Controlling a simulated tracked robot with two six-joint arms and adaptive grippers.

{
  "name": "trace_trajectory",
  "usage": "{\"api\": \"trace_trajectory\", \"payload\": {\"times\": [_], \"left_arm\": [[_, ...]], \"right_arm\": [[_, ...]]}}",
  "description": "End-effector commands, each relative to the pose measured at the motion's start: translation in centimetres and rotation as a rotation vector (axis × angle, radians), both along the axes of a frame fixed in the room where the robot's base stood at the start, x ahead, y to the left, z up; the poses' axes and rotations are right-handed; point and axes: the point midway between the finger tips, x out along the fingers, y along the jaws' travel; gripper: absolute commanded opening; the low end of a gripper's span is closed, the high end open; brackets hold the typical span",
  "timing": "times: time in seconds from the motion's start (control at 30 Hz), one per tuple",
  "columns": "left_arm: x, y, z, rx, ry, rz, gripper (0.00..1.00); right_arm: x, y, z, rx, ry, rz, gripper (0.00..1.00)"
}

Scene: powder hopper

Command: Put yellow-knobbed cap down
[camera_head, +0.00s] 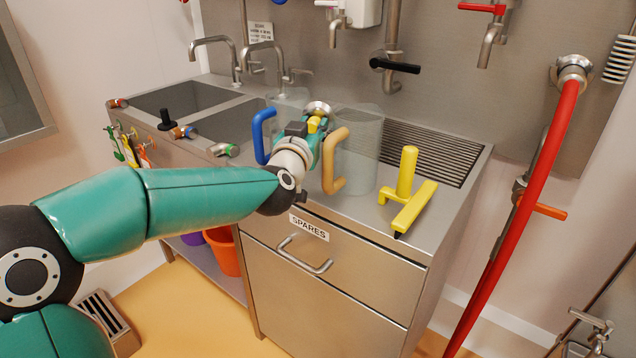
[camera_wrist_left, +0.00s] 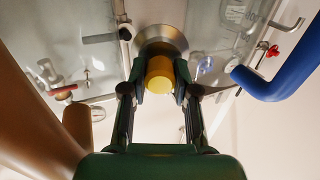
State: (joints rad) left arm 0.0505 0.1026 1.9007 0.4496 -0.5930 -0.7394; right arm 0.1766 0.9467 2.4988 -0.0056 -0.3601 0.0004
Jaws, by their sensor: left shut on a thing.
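The yellow-knobbed cap is a round metal disc (camera_head: 318,107) with a yellow knob. My left gripper (camera_head: 316,122) is shut on the knob, over the steel counter between a blue-handled clear jug and a tan-handled clear jug (camera_head: 362,150). In the left wrist view the yellow knob (camera_wrist_left: 160,76) sits between the fingers, with the metal disc (camera_wrist_left: 162,40) beyond it. I cannot tell whether the cap touches the counter. My right gripper is not in view.
The blue handle (camera_head: 262,136) and tan handle (camera_head: 334,162) stand close on either side of my left gripper. A yellow tool (camera_head: 414,208) lies at the counter's front right, by a ribbed drain area (camera_head: 432,152). Sinks (camera_head: 178,98) are at left; a red hose (camera_head: 530,190) hangs right.

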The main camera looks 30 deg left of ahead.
Motion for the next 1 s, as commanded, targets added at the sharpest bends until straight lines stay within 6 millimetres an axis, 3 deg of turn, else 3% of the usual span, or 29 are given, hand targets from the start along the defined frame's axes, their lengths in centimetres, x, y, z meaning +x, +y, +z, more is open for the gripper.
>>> {"api": "trace_trajectory", "payload": {"times": [0.03,0.1,0.37,0.63,1.0], "left_arm": [[0.0,0.0,-1.5,0.002,0.000,0.001,0.00],[0.0,0.1,-2.5,0.003,-0.001,0.002,0.00],[0.0,0.1,-4.4,0.001,-0.003,0.002,0.00],[0.0,0.1,-8.7,0.001,-0.001,0.001,0.00],[-0.1,0.0,-9.4,0.001,-0.005,0.000,0.00]], "right_arm": [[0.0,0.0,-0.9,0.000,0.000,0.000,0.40],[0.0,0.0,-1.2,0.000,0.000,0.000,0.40],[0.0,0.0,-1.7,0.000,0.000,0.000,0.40],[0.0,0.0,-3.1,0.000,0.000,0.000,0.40],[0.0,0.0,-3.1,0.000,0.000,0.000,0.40]]}}
